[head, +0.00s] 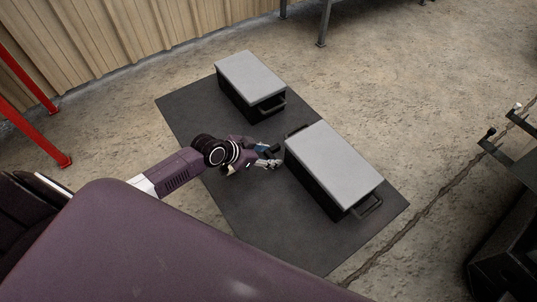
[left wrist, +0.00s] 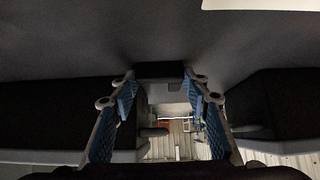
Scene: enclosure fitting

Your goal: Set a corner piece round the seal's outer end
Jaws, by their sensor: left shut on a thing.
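My left gripper (head: 272,156) is low over the dark mat, in the gap between two grey-lidded boxes, close to the near box's end handle. In the left wrist view its blue-padded fingers (left wrist: 160,95) stand apart, with a small dark piece (left wrist: 160,70) between their tips. The gripper is shut on this piece. Its exact shape is hard to make out against the dark mat, and I cannot tell for sure that it is a corner piece. I cannot pick out the seal or its outer end in either view. My right gripper is not in view.
The near box (head: 335,168) and the far box (head: 250,77) stand on the dark mat (head: 270,233), with black handles at their ends. Bare mat lies left of the near box. A red frame (head: 35,135) stands at left and dark equipment (head: 508,235) at right.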

